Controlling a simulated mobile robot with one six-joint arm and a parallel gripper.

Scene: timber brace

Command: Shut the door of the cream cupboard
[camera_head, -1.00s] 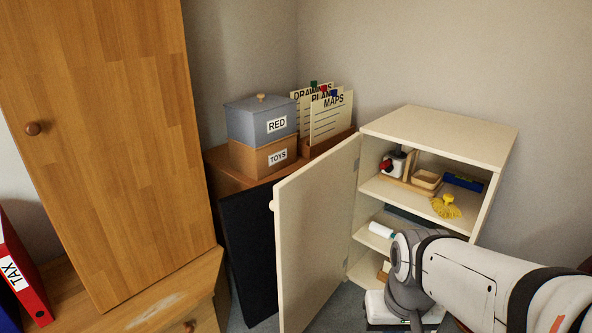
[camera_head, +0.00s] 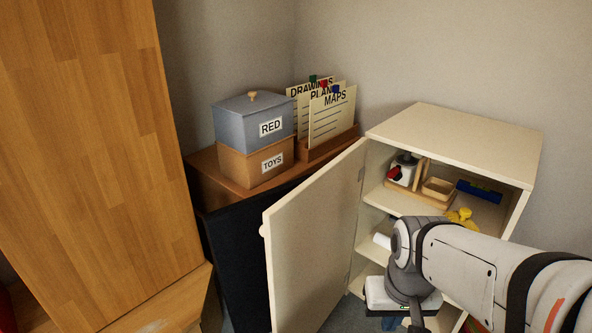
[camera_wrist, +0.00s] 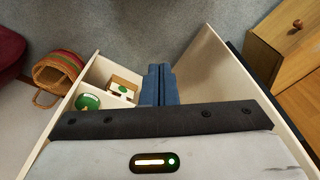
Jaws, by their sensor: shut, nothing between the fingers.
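The cream cupboard (camera_head: 455,130) stands at the right in the head view, its front open onto several shelves. Its door (camera_head: 315,235) is swung wide open to the left, with a round knob (camera_head: 263,230) on its outer face. My gripper points down in front of the open shelves, on the inner side of the door. In the wrist view my gripper (camera_wrist: 161,84) shows its blue fingers shut together and empty. The door (camera_wrist: 222,85) is to their right, apart from them, and the cupboard's shelves are to their left. My arm hides part of the lower shelves.
A low cabinet (camera_head: 215,185) behind the door carries stacked boxes (camera_head: 255,140) and a file holder (camera_head: 328,142). A tall wooden cabinet (camera_head: 90,130) stands at the left. A woven basket (camera_wrist: 57,70) sits beside the cupboard. Grey floor (camera_wrist: 180,30) lies open beyond the fingers.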

